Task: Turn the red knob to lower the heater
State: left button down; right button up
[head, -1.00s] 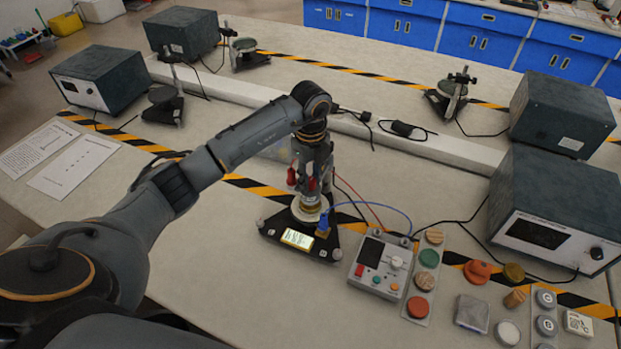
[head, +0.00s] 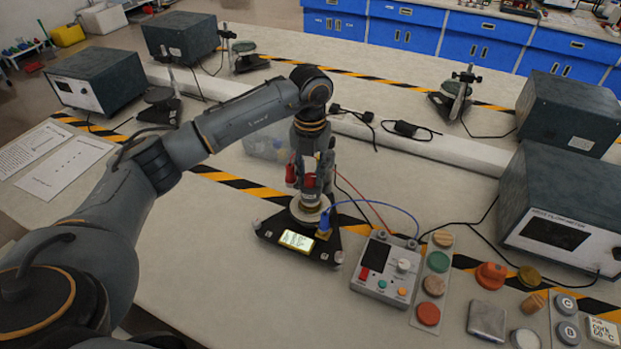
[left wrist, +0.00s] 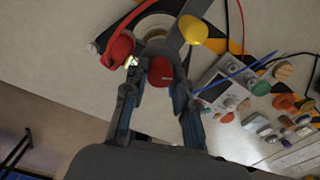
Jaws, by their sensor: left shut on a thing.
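The red knob (left wrist: 160,72) sits between the fingers of my left gripper (left wrist: 157,80) in the left wrist view. The gripper is shut on it. In the head view my left gripper (head: 310,178) points down at the small column of the heater apparatus. This has a pale round disc (head: 309,207) and a black triangular base (head: 328,248) with a lit display (head: 297,241). The fingers hide much of the column and knob. A second red part (left wrist: 118,48) with a red wire is just left of the fingers. My right gripper is out of view.
A grey control box (head: 372,284) with a red switch stands right of the base, joined by blue and red wires. Several coloured discs, including a red one (head: 428,314), lie farther right. Large dark instruments (head: 565,215) stand at the right.

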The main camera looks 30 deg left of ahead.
aim_at(310, 176)
pick_arm(q)
jog(key=m+b, duration=0.3)
jog(key=m, duration=0.2)
jog(key=shift+f+m, duration=0.1)
jog(key=shift+m, duration=0.3)
jog(key=m+b, duration=0.2)
jog(key=m, duration=0.2)
jog(key=shift+m, duration=0.4)
jog(key=shift+m+b, duration=0.3)
jog(key=c, duration=1.1)
grip_release()
jog(key=shift+o, duration=0.2)
jog(key=shift+r, duration=0.25)
notch_tip(310, 176, up, 12)
